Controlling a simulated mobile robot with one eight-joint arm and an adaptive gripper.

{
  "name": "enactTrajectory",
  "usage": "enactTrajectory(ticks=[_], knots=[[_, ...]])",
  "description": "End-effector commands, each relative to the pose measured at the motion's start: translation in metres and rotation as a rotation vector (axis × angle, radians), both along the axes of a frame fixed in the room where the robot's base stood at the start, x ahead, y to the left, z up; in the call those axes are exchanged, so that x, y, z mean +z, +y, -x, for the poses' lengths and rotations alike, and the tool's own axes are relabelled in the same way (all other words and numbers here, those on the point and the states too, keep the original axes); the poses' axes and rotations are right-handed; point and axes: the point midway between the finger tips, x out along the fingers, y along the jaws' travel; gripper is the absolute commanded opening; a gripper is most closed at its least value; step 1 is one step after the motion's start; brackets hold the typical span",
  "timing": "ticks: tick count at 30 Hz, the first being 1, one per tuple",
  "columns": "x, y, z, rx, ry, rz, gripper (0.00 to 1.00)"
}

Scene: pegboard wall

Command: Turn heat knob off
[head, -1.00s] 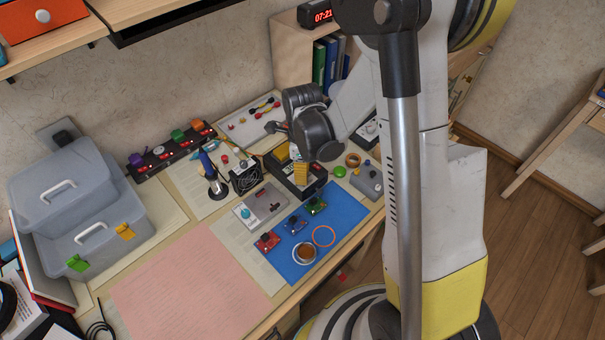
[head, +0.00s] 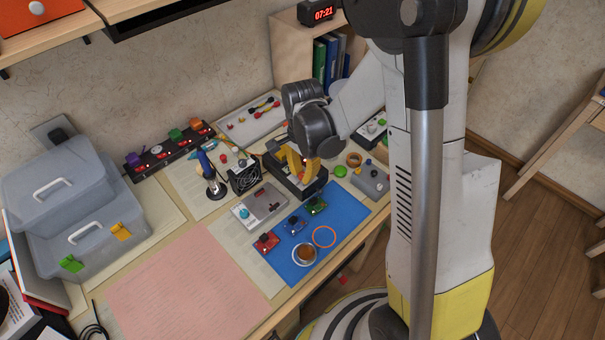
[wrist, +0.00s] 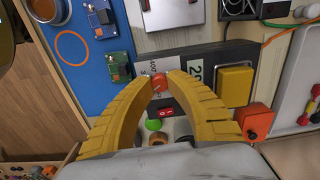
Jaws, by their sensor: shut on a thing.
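The heat knob (wrist: 159,83) is a small orange-red knob on the front of a black soldering station (wrist: 200,62) with white number labels. It shows in the wrist view between the tips of my yellow gripper fingers (wrist: 160,80). My gripper is shut on the knob, with a finger on either side. A red switch (wrist: 165,113) sits near the knob on the same station. In the head view my gripper (head: 303,172) is at the black station (head: 289,184), and the fingers hide the knob. The knob's pointer setting cannot be read.
A yellow sponge (wrist: 234,87) is on the station. A soldering iron in its stand (head: 214,180) and a black fan (head: 243,178) are to the left. A blue mat (head: 340,207) with small circuit boards lies in front. The pink mat (head: 185,285) is clear.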

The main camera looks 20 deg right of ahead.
Motion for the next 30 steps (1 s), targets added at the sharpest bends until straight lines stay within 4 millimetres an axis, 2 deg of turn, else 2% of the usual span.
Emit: enactTrajectory(ticks=[18, 30], knots=[[-0.0002, 0.0000, 0.0000, 0.549, 0.000, 0.000, 0.00], [0.0001, 0.0001, -0.0002, 0.740, 0.000, 0.000, 0.00]])
